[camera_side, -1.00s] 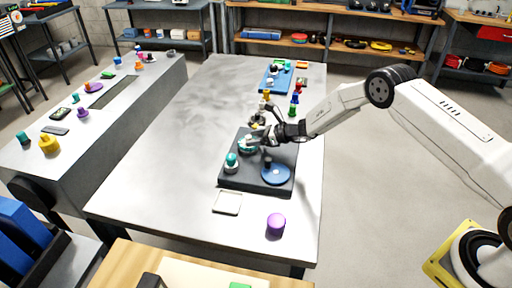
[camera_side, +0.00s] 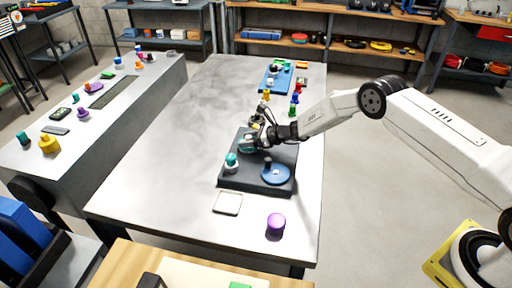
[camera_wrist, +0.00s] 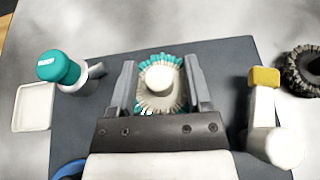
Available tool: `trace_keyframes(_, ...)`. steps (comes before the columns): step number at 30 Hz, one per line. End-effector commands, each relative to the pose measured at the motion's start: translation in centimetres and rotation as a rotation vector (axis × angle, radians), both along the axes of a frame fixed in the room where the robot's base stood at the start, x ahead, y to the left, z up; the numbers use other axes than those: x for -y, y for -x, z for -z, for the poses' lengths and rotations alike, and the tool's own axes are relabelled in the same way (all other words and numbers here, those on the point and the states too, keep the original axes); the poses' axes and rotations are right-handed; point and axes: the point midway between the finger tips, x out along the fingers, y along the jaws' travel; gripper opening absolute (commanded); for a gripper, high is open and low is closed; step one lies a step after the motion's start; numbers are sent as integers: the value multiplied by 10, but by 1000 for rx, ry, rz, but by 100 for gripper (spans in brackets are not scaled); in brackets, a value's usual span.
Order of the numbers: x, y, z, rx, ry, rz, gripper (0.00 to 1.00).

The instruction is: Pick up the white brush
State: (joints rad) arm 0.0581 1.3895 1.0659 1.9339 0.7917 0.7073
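A round brush with a white knob (camera_wrist: 159,78) and a ring of cream and teal bristles sits between my two fingers in the wrist view. My gripper (camera_wrist: 160,85) is open, one finger on each side of the brush, with the knob clear of both fingers. In the side view my gripper (camera_side: 254,141) is low over the dark mat (camera_side: 237,181), and it partly hides the brush (camera_side: 247,147).
A teal-handled piece (camera_wrist: 60,68) stands left of my gripper, and a white piece with a yellow end (camera_wrist: 262,105) lies to the right. A blue disc (camera_side: 275,174), white tray (camera_side: 227,203) and purple knob (camera_side: 275,224) are nearer the front. The table's left is clear.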

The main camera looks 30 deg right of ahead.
Motion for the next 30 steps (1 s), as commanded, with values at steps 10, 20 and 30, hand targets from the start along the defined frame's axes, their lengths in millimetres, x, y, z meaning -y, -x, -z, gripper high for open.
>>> trace_keyframes(10,0,0,0,0,0,0,0)
trace_keyframes(20,0,0,-3,0,0,0,0)
trace_keyframes(30,0,-1,-30,3,0,0,0)
